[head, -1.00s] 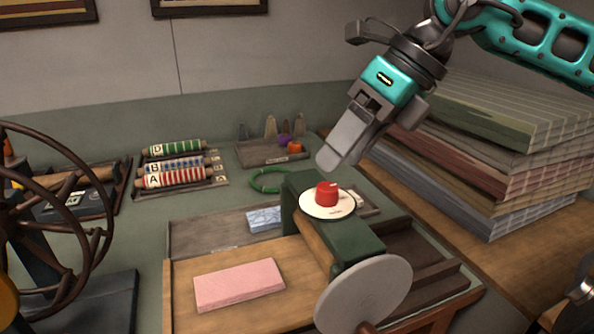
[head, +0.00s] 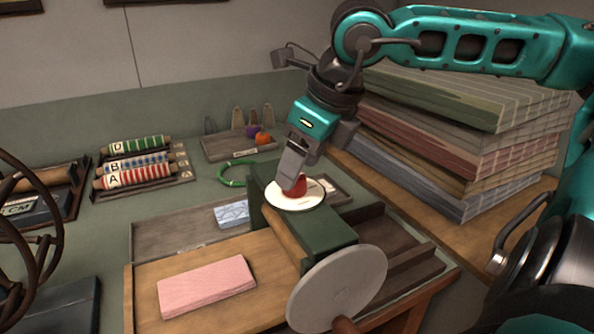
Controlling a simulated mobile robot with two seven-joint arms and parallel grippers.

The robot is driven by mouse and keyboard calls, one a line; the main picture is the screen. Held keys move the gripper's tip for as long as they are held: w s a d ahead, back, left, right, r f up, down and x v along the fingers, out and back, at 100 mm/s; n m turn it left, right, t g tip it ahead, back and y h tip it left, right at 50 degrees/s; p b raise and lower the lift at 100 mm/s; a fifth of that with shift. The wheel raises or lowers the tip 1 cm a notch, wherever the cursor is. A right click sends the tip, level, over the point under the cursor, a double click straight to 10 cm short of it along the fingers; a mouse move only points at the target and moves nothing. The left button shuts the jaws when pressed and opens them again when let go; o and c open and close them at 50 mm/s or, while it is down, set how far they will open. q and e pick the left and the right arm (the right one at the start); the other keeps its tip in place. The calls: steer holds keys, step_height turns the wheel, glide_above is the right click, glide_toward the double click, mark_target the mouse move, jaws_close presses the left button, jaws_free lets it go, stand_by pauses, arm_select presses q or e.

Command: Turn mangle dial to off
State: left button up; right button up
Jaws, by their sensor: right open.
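The mangle (head: 325,236) is a dark green housing with a wooden roller and a pale round wheel (head: 338,288) on its near side. On its top sits the dial, a red knob (head: 299,186) on a white disc (head: 312,196). My right gripper (head: 290,183) points down at the knob, its fingers overlapping the knob's left part in the head view. The fingers are open; whether they touch the knob I cannot tell. The dial's markings are too small to read, and part of the disc is hidden by the fingers. My left gripper is not in view.
A pink block (head: 207,286) lies on the wooden board in front of the mangle. A blue patterned block (head: 231,215) and a green ring (head: 233,174) are behind. Labelled rolls (head: 140,177) stand at left. A tall stack of cloth (head: 440,150) rises at right. A spoked wheel (head: 45,240) is at far left.

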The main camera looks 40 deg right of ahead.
steer(key=shift+x, duration=1.05)
steer(key=shift+c, duration=0.2)
steer(key=c, duration=1)
